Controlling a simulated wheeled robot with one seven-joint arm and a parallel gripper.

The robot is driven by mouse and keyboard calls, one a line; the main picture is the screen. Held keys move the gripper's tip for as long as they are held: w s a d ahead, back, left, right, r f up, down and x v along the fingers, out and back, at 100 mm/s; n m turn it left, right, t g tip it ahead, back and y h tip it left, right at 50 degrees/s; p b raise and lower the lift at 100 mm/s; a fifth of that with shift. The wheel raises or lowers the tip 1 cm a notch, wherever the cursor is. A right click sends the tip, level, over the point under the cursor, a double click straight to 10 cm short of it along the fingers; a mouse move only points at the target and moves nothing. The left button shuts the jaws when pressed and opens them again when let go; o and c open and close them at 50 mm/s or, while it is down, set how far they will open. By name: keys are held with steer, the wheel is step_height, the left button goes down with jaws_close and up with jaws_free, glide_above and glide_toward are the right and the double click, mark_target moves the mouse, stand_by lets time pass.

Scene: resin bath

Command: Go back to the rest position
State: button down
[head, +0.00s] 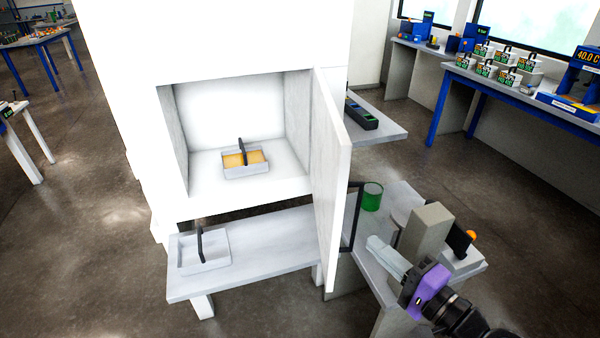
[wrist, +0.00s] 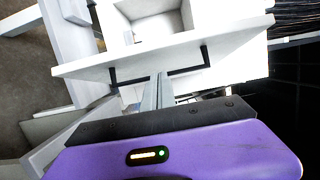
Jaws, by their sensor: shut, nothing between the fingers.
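My gripper (head: 371,241) is at the lower right in the head view, its purple body at the end of my arm. Its fingers are shut and empty, pointing toward the open door (head: 331,180) of the white cabinet. The door's black handle (head: 352,217) is just left of the fingertips. In the wrist view my gripper (wrist: 162,76) overlaps the middle of the handle (wrist: 190,70); I cannot tell whether they touch. Inside the cabinet (head: 180,140), a tray with orange contents and a dark upright handle (head: 230,174) stands on the floor.
A second pale tray (head: 185,264) stands on the low shelf (head: 270,265) below the cabinet. A green cup (head: 372,196) and a grey block (head: 427,225) stand on the side table near my gripper. Blue-legged tables (head: 440,105) are at the right rear. Open floor lies between.

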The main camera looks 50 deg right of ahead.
steer(key=s+f+n+g+h, duration=0.4)
steer(key=n+h, duration=0.1)
steer(key=s+a+n+y, duration=0.3)
steer(key=a+n+y, duration=0.2)
steer(key=a+n, duration=0.3)
steer(key=s+a+f+n+t+y, duration=0.1)
steer(key=s+a+n+y, duration=0.3)
steer(key=a+n, duration=0.4)
steer(key=a+y, duration=0.1)
steer(key=a, duration=0.5)
steer(key=shift+s+d, duration=0.15)
steer(key=shift+d, duration=0.05)
